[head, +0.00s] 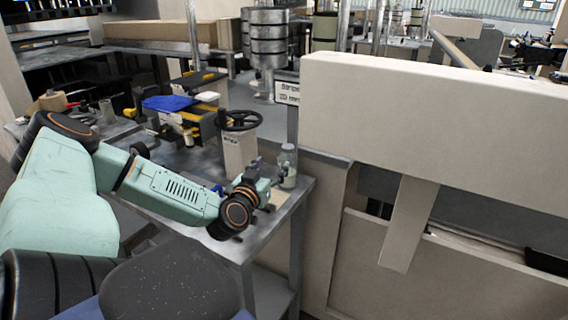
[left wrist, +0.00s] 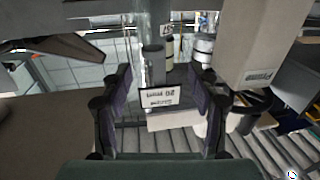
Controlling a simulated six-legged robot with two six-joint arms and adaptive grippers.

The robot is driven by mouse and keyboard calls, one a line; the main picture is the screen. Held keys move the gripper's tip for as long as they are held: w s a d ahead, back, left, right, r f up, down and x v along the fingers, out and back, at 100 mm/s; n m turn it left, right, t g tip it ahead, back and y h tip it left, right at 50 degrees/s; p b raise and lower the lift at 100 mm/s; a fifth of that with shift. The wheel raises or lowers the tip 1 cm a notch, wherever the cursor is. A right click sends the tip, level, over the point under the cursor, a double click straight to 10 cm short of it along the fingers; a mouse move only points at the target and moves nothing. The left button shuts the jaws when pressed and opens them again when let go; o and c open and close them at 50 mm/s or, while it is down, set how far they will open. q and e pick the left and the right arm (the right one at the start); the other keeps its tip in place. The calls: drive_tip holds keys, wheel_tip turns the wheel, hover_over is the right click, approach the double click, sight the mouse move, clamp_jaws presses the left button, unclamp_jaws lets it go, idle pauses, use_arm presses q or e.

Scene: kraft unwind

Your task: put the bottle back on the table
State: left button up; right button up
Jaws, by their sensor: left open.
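In the head view a small clear bottle (head: 288,166) with a pale lower part stands upright near the right corner of the grey metal table (head: 211,240). My left gripper (head: 276,181) is just left of the bottle and low over the table. Its fingers are partly hidden by the wrist, so I cannot tell whether they touch the bottle. In the left wrist view the two dark fingers of this gripper (left wrist: 160,112) are wide apart. My right gripper is not in view.
A beige pedestal with a black handwheel (head: 239,121) stands behind the gripper. A post with a white sign (head: 287,92) rises behind the bottle. A blue item (head: 168,103) and tools fill the table's far left. A large beige panel (head: 430,125) blocks the right.

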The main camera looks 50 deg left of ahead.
sight(286, 152)
use_arm(q)
drive_tip(key=b+x, duration=0.2)
drive_tip(key=b, duration=0.1)
drive_tip(key=b+x, duration=0.1)
drive_tip(key=x, duration=0.1)
drive_tip(key=shift+w+d+b, duration=0.2)
drive_tip(key=shift+d+b, duration=0.1)
drive_tip(key=shift+w+r+b, duration=0.1)
drive_tip(key=shift+w+b, duration=0.6)
drive_tip(key=shift+b+x, duration=0.65)
drive_tip(key=shift+x, duration=0.15)
drive_tip(key=shift+w+a+r, duration=0.1)
drive_tip(key=shift+w+a, duration=0.2)
clamp_jaws()
